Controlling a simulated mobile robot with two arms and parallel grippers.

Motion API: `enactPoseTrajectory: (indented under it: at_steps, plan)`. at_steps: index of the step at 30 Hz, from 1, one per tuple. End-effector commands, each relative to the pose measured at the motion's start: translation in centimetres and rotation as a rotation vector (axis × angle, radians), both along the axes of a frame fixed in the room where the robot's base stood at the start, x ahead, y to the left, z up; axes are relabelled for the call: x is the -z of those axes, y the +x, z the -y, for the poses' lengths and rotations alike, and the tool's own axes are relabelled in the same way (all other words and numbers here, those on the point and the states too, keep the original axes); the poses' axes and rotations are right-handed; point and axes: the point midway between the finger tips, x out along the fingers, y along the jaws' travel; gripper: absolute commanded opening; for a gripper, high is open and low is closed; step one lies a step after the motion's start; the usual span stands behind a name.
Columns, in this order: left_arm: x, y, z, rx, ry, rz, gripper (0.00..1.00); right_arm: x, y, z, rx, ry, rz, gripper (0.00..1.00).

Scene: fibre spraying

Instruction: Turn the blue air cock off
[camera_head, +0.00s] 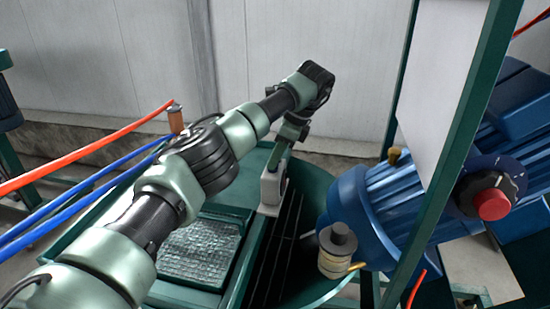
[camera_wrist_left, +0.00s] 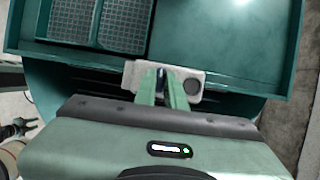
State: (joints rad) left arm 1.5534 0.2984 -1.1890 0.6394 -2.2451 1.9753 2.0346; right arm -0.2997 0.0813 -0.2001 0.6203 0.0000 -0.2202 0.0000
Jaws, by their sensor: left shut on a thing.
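A small dark blue piece, which looks like the blue air cock (camera_wrist_left: 162,74), shows between my left fingertips in the left wrist view. It sits at a pale grey block (camera_wrist_left: 192,84) with a round dark disc on its right part. In the head view the pale block (camera_head: 271,190) stands at the rim of the green machine. My left gripper (camera_head: 274,166) reaches down to it from above. Its two green fingers (camera_wrist_left: 163,84) are closed on the blue piece. The handle's exact angle is too small and covered to tell. My right gripper is in neither view.
A large blue motor (camera_head: 372,212) and a grey-capped cylinder (camera_head: 337,248) stand right of the block. Orange (camera_head: 85,150) and blue (camera_head: 90,185) hoses run at the left.

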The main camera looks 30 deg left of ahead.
Motion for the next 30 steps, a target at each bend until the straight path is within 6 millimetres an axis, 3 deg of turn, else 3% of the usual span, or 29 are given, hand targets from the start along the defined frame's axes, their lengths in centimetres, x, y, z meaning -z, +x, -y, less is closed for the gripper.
enactPoseTrajectory:
  at_steps: [1, 2, 3, 4, 16, 24, 30]
  plan:
    - [-0.1, 0.0, -0.1, -0.003, 0.000, 0.004, 0.00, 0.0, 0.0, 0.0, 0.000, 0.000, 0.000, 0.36]
    - [-0.1, 0.0, -0.1, -0.003, 0.000, 0.004, 0.19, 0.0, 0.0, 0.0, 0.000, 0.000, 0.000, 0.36]
    - [-0.1, 0.0, -0.1, -0.003, 0.000, 0.004, 0.30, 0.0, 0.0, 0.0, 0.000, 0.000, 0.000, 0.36]
    - [-0.1, 0.0, -0.1, -0.002, 0.000, 0.003, 0.33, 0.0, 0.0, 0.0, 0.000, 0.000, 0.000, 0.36]
    - [-0.7, 0.1, 0.3, -0.001, 0.000, 0.003, 0.33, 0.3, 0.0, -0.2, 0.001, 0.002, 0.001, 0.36]
    - [-4.9, 0.6, 1.9, -0.002, 0.000, 0.005, 0.33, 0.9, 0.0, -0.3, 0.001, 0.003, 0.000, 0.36]
    - [-6.7, 0.8, 2.6, -0.002, 0.001, 0.003, 0.33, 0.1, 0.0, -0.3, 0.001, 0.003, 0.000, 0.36]
